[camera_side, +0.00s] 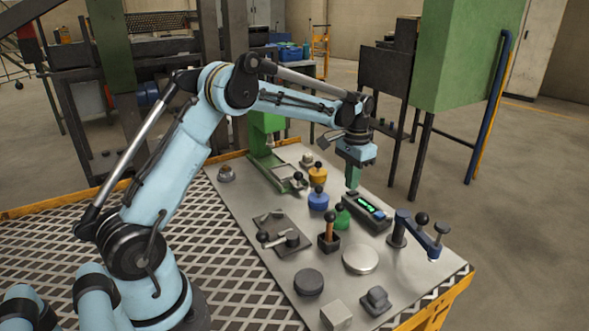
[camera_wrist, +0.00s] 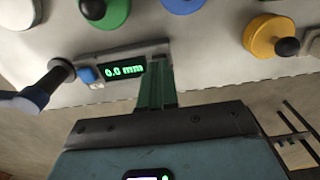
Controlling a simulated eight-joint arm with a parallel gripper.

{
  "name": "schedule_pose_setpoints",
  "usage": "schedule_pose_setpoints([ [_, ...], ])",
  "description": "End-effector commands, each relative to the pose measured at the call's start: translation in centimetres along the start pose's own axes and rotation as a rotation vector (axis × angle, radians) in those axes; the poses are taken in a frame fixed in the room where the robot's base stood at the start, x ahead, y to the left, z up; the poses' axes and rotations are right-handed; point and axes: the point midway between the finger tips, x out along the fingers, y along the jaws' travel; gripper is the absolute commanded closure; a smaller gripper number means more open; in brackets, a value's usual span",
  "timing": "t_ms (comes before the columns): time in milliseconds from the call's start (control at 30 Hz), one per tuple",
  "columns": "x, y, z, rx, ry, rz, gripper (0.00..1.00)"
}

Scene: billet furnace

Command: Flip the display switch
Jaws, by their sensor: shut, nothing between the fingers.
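The display (camera_side: 372,208) is a dark box with lit green digits on the grey table top. In the wrist view the display (camera_wrist: 124,71) reads 0.0 mm. A round blue button (camera_wrist: 86,75) sits at its left end, with a small pale piece (camera_wrist: 97,86) beside it that may be a switch; I cannot tell. My gripper (camera_side: 353,185) points down over the far end of the display box. Its green fingers (camera_wrist: 155,80) are together and empty, beside the digit end and away from the blue button. Whether they touch the box is unclear.
A blue post with a dark ball-ended arm (camera_side: 405,228) stands by the button end. Green (camera_side: 341,217), blue (camera_side: 318,200) and yellow (camera_side: 317,175) knobbed pieces stand left of the display. A wooden-handled lever (camera_side: 329,236) and a pale disc (camera_side: 360,260) are nearer.

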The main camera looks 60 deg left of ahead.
Motion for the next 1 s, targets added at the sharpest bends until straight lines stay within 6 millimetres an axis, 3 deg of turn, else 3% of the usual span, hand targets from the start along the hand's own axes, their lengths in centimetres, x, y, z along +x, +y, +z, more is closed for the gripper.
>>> schedule_pose_setpoints([
  [1000, 1.4, 0.0, 0.0, 0.000, 0.000, 0.000, 1.00],
])
